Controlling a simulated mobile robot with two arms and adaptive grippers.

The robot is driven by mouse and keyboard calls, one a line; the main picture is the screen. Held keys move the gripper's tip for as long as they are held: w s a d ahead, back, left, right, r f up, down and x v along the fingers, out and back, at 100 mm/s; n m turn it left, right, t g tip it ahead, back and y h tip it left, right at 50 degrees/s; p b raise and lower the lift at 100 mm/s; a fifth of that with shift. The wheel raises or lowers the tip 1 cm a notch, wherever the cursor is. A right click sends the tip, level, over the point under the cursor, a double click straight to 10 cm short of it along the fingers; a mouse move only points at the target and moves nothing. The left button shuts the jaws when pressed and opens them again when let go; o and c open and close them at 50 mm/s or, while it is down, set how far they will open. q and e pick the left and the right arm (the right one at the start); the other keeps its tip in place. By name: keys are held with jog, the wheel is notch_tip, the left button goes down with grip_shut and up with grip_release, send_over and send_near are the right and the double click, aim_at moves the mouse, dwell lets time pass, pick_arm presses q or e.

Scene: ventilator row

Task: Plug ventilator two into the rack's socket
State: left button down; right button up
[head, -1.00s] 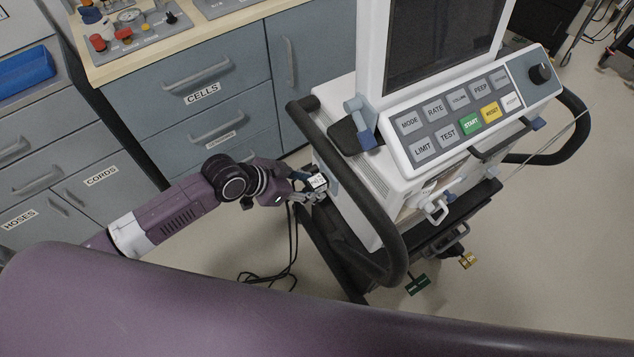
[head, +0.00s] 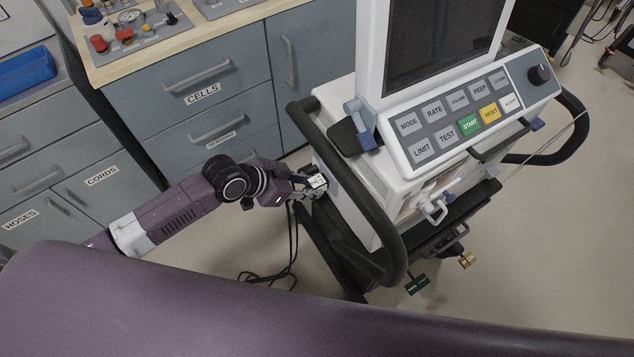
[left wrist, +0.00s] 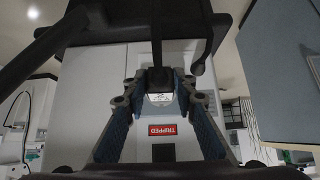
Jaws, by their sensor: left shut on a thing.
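A ventilator (head: 375,180) with a screen and a button panel stands at the centre right of the head view. My left gripper (head: 311,186) is at its left side, by the black handle bar. It is shut on a small dark plug with a pale, lettered face (left wrist: 160,98), seen between the blue-padded fingers in the left wrist view. A black cord (head: 292,235) hangs below the gripper to the floor. A red TRIPPED label (left wrist: 163,130) shows upside down on a pale surface. I cannot tell whether the plug touches anything. No socket is clearly visible. My right gripper is not in view.
The black handle bar (head: 357,190) curves close beside my left gripper. Floor at the right is open.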

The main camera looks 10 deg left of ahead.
pick_arm(q)
jog(key=shift+s+a, duration=0.1)
dwell(0.4)
jog(key=s+a+p, duration=0.1)
jog(key=s+a, duration=0.2)
jog(key=shift+s+a+p, duration=0.15)
jog(key=shift+a+p, duration=0.2)
jog(key=shift+a, duration=0.05)
dwell(0.7)
